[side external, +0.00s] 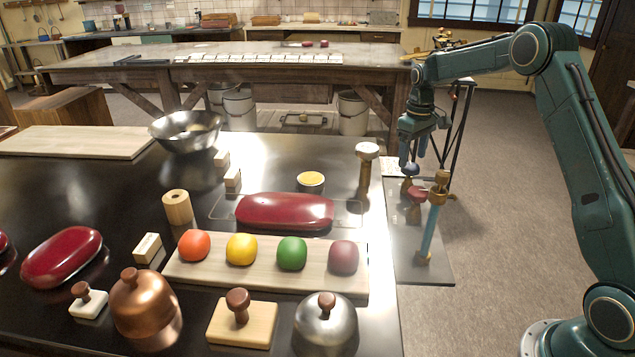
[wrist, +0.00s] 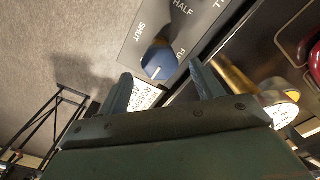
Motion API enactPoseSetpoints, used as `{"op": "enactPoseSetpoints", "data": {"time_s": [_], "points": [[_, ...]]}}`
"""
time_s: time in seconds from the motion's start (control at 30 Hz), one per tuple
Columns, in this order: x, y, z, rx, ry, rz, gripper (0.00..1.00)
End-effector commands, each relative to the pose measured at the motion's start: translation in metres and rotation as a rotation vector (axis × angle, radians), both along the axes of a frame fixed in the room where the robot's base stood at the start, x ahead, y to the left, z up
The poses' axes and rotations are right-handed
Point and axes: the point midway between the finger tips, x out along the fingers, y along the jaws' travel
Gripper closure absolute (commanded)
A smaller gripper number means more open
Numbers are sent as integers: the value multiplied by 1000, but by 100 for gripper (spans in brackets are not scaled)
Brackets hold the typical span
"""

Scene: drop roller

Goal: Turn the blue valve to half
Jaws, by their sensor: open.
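The blue valve (wrist: 158,62) is a round knob on a grey dial plate (wrist: 150,22) in the wrist view. The plate has the words SHUT and HALF, and a partly hidden word starting FU. A small white mark shows on the knob's lower part, but I cannot tell which word it lines up with. My gripper (wrist: 162,82) is open, with one finger to either side of the knob's lower edge and a gap on the right. In the side external view, my gripper (side external: 412,152) is just above the blue valve (side external: 410,169), pointing down.
A red knob (side external: 416,194) and an upright post with a blue pipe (side external: 430,228) stand close in front of the valve. Domes, coloured balls and red dishes crowd the dark table.

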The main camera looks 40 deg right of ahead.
Motion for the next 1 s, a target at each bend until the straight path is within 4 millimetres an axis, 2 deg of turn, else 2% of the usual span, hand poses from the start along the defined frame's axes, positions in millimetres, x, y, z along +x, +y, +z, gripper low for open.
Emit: {"op": "enactPoseSetpoints", "data": {"time_s": [0.4,0.6,0.8,1.0], "points": [[1,0,72,-2,-4,0,34],[1,0,98,-2,-4,0,34],[0,0,110,-1,-2,1,34],[0,0,111,-1,-2,1,34]]}}
